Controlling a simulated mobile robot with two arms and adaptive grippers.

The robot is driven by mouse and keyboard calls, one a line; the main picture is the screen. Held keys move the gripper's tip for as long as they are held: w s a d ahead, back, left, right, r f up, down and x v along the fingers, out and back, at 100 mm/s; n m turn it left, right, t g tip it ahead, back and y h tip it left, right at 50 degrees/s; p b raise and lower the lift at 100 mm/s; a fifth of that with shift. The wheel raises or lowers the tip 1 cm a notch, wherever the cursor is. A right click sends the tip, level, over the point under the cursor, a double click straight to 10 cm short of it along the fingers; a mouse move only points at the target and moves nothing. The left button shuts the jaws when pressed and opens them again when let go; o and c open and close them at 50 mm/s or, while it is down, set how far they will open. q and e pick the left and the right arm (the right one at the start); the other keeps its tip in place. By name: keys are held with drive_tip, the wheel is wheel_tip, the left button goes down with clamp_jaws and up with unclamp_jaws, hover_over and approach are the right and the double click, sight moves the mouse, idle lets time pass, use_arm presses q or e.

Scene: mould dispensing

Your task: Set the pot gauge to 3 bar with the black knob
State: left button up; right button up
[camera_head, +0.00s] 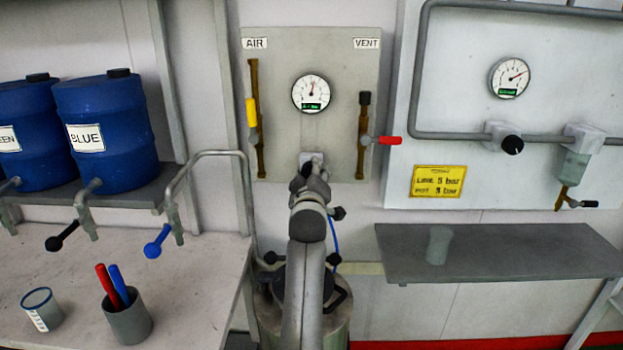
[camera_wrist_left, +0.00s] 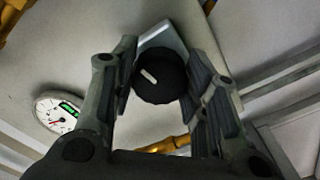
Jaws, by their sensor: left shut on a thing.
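The pot gauge (camera_head: 311,94) is a round white dial with a green display on the grey panel (camera_head: 340,70). The black knob (camera_wrist_left: 160,76) with a white mark sits below the gauge. My left gripper (camera_head: 312,172) is at the knob, with its fingers (camera_wrist_left: 165,68) on either side, shut on it. The gripper mostly hides the knob in the head view. My right gripper is not in view.
A yellow-handled AIR valve (camera_head: 252,113) and a red-handled VENT valve (camera_head: 388,140) flank the gauge. A yellow sign (camera_head: 438,181), line gauge (camera_head: 509,77) and another black knob (camera_head: 512,145) are at right. The pot (camera_head: 340,322) stands below my arm. Blue drums (camera_head: 107,125) stand left.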

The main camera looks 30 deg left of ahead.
use_arm(q)
drive_tip(key=shift+n, duration=0.6)
drive_tip(key=o, duration=1)
